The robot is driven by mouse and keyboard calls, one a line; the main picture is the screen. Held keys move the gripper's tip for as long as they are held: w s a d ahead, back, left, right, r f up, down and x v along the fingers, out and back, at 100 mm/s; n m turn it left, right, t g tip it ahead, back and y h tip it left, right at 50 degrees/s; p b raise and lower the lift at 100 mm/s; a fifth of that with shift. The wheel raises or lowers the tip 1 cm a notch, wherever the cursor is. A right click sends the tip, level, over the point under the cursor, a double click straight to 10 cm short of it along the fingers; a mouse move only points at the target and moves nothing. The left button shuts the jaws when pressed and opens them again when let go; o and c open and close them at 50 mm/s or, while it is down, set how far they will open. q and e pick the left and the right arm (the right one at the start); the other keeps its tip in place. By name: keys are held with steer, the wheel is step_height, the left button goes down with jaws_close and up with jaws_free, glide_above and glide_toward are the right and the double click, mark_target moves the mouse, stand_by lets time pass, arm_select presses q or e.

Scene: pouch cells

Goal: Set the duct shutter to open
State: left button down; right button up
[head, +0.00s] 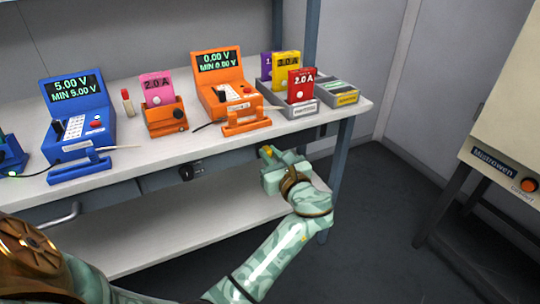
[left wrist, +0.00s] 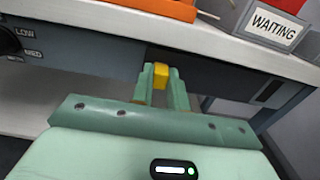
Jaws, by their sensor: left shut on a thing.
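A yellow tab (left wrist: 161,74), seemingly the shutter's handle, sits at the front edge of the bench, below the top. It also shows in the head view (head: 267,150). My left gripper (left wrist: 160,88) is shut on this tab, with a green finger on each side; it also shows in the head view (head: 270,156). A dark slot in the grey front panel (left wrist: 85,85) lies behind and to the right of the tab. My fingers hide part of it, and I cannot tell the shutter's setting. My right gripper is not in view.
A black knob (head: 191,172) marked LOW and MED is on the panel to the left. The white bench top (head: 220,139) carries blue and orange testers, a pink pouch cell and grey trays, one labelled WAITING. A lower shelf (head: 200,222) and a Mistrowen cabinet (head: 512,130) stand nearby.

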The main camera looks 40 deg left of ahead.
mark_target(286, 142)
arm_select(q)
steer(key=w, duration=0.1)
steer(key=w+d, duration=0.1)
steer(key=w, duration=0.1)
steer(key=w+d, duration=0.1)
steer(key=w, duration=0.1)
steer(key=shift+w+d+f, duration=0.1)
steer(key=shift+w, duration=0.15)
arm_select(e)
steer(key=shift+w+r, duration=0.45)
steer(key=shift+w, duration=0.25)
arm_select(q)
steer(key=shift+r, duration=0.2)
steer(key=c, duration=1.4)
jaws_free()
steer(key=shift+w+d+f, duration=0.1)
steer(key=shift+w+d, duration=0.05)
steer(key=shift+o, duration=0.2)
